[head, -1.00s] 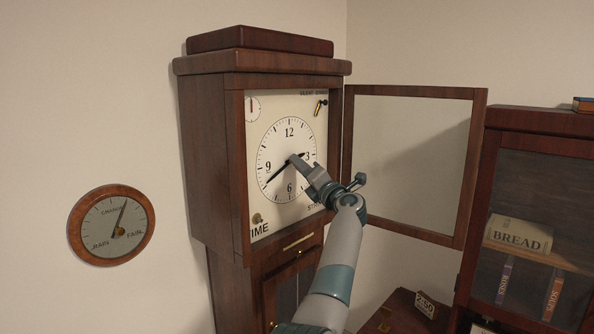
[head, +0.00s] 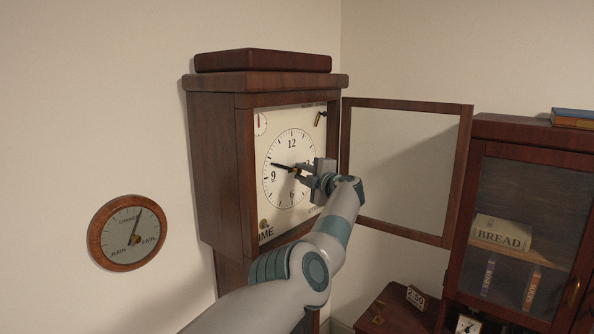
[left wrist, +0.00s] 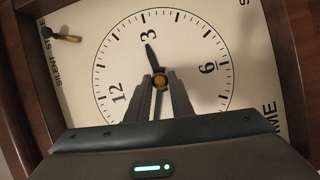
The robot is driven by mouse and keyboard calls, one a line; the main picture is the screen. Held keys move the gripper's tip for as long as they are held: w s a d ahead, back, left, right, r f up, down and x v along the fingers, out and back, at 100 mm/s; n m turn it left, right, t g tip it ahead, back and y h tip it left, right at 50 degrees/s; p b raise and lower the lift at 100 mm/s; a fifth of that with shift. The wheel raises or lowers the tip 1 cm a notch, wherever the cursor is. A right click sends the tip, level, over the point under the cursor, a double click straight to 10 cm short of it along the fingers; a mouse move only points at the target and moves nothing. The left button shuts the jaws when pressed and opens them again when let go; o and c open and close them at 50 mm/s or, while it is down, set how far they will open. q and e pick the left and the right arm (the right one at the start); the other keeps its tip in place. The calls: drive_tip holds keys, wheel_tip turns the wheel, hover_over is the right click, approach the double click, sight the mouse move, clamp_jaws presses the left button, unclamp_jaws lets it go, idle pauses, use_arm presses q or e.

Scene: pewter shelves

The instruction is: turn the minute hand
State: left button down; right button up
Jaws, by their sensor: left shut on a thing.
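The clock face (head: 283,200) is white with black numerals, set in a tall brown wooden case (head: 215,165). The black minute hand (head: 280,165) points left, a little above the 9. In the left wrist view the face appears turned, with the 3 at the top. There the short hour hand (left wrist: 150,54) points close to the 3. My left gripper (head: 301,170) is at the middle of the dial. In the left wrist view its fingers (left wrist: 160,80) are shut on the minute hand near its pivot, and hide part of it. My right gripper is not in view.
The clock's framed door (head: 459,190) stands open to the right of my arm. A small card reading 2:50 (head: 416,297) stands on a low brown chest (head: 395,318). A round barometer (head: 103,257) hangs on the left wall. A glazed cabinet (head: 467,190) stands at right.

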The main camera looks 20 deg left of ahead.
use_arm(q)
drive_tip(key=shift+r+m, duration=0.2)
drive_tip(key=shift+m, duration=0.1)
drive_tip(key=c, duration=1.6)
unclamp_jaws()
drive_tip(key=shift+f, duration=0.1)
drive_tip(key=shift+o, duration=0.2)
drive_tip(key=shift+f, duration=0.1)
drive_tip(key=shift+d, duration=0.25)
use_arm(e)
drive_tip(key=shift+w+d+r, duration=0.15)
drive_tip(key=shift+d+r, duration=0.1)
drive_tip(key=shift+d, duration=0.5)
